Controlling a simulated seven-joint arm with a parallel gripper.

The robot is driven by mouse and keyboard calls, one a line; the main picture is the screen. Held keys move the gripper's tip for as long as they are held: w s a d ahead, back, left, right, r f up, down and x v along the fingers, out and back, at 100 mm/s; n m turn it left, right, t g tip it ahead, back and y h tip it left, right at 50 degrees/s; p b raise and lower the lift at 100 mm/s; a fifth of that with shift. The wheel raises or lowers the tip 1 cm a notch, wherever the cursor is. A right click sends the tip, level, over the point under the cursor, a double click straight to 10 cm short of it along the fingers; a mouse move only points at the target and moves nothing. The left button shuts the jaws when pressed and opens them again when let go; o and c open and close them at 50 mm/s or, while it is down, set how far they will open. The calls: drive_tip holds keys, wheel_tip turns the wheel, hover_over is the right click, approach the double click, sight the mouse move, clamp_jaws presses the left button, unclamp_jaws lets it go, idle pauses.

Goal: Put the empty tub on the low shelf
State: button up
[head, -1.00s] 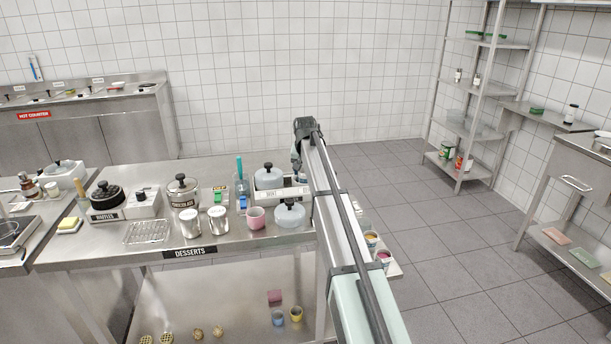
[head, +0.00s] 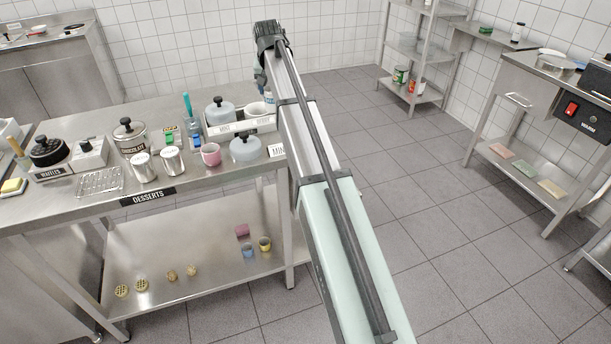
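Small tubs stand in the head view. A pink tub (head: 211,154) stands upright on the steel desserts table, and a white round tub (head: 258,109) sits in the labelled tray behind it. I cannot tell which tub is the empty one. The low shelf (head: 190,240) runs under the desserts table.
A lidded grey-white pot (head: 245,148), metal canisters (head: 172,160) and a wire rack (head: 100,182) crowd the table top. Open floor (head: 420,210) lies to the right.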

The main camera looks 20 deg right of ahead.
drive_tip(key=s+d+f, duration=0.2)
drive_tip(key=s+d, duration=0.1)
drive_tip(key=s, duration=0.6)
drive_tip(key=s+d+f, duration=0.2)
drive_tip(key=s+f, duration=0.1)
drive_tip(key=s, duration=0.6)
drive_tip(key=s+a+f+n+y, duration=0.2)
drive_tip(key=s+a+f+n, duration=0.25)
drive_tip(key=a+f, duration=0.9)
drive_tip(key=w+d+r+m+h, duration=0.1)
drive_tip(key=w+d+r+m, duration=0.15)
drive_tip(key=d, duration=0.65)
drive_tip(key=w+d+r+m+h, duration=0.1)
drive_tip(key=d+r, duration=0.3)
drive_tip(key=d, duration=0.4)
drive_tip(key=w+d+f+n+y, duration=0.2)
drive_tip(key=w+d+f+n, duration=0.2)
drive_tip(key=w+f, duration=1.15)
drive_tip(key=shift+d+f, duration=0.15)
drive_tip(key=shift+f, duration=4.55)
drive_tip(key=shift+f, duration=0.15)
drive_tip(key=o, duration=1.3)
